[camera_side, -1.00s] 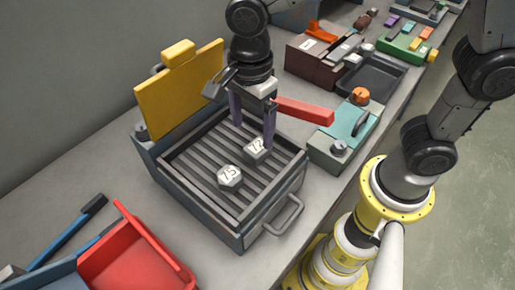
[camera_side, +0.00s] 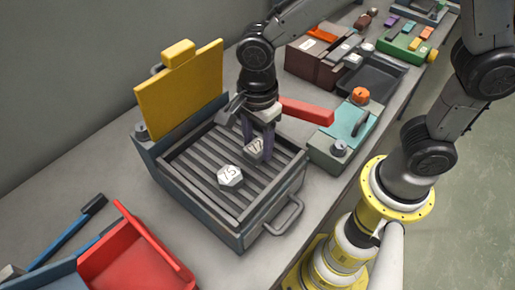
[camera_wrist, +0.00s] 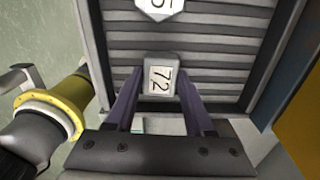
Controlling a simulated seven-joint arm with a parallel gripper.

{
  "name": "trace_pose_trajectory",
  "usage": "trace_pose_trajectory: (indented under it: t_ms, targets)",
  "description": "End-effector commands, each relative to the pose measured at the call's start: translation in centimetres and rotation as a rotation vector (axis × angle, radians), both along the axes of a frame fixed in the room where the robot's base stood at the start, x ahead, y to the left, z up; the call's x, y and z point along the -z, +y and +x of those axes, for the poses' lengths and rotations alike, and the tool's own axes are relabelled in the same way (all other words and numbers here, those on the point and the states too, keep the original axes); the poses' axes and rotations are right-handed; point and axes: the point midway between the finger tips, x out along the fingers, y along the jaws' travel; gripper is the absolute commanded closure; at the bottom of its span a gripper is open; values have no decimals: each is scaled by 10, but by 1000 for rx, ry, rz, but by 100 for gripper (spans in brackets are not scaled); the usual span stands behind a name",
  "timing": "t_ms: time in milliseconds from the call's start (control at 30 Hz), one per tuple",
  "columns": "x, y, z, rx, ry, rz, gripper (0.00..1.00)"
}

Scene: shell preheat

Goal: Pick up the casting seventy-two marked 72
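The casting marked 72 (camera_side: 253,149) is a small grey block with a white numbered face. It sits on the ribbed grill plate (camera_side: 200,150) of the heater. In the wrist view the casting (camera_wrist: 160,76) lies between the two purple fingers, with its number turned sideways. My gripper (camera_wrist: 161,82) is open around it, one finger on each side, with what look like narrow gaps. In the side view my gripper (camera_side: 258,139) points down, fingertips low at the casting and partly hiding it. The casting marked 75 (camera_side: 230,176) sits nearby on the ribs; its edge shows in the wrist view (camera_wrist: 160,8).
The heater's yellow lid (camera_side: 180,90) stands open behind the grill. A red bar (camera_side: 306,111) reaches close to my gripper on the right, near a teal box (camera_side: 345,128). A front handle (camera_side: 285,216) sticks out. A red bin (camera_side: 135,258) stands at lower left.

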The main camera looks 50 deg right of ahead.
Motion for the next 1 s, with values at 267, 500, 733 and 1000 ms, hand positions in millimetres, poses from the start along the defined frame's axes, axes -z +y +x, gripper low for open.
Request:
trace_pose_trajectory:
  t_ms: [267,500,733,1000]
  targets:
    - [0,0,0,0,0,0,99]
    - [-1,0,0,0,-1,1,100]
    - [-9,1,1,0,-3,2,100]
    - [-49,-6,-11,0,-7,5,100]
